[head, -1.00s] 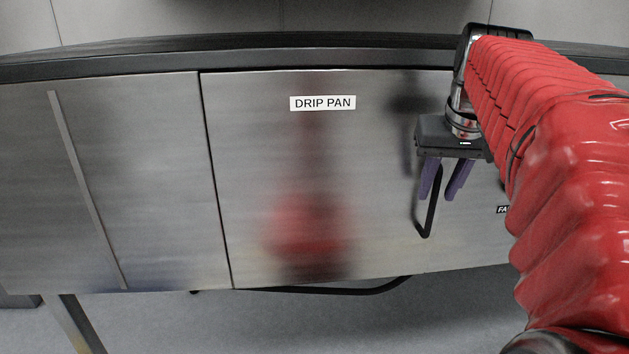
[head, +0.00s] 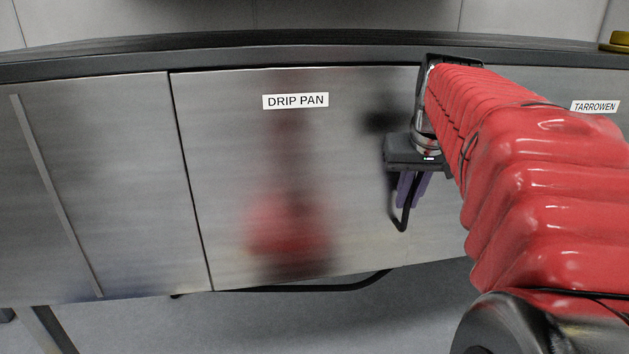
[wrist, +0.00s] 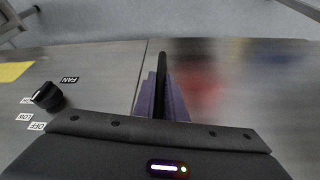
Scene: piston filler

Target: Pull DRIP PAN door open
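The DRIP PAN door (head: 235,190) is a brushed steel panel with a white DRIP PAN label (head: 296,101). It looks flush with the panel to its left. Its black bar handle (head: 402,220) is near its right side; the lower end shows below my fingers. My gripper (head: 412,190) has its purple fingers close together on either side of the handle. In the wrist view my gripper (wrist: 162,98) has the black handle (wrist: 160,75) pinched between the fingers. The handle's upper part is hidden by my gripper.
In the wrist view a black knob (wrist: 48,97) with FAN, LOW and OFF labels is on the panel beside the door. A TARROWEN label (head: 595,106) is at right. Grey floor (head: 330,325) lies below.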

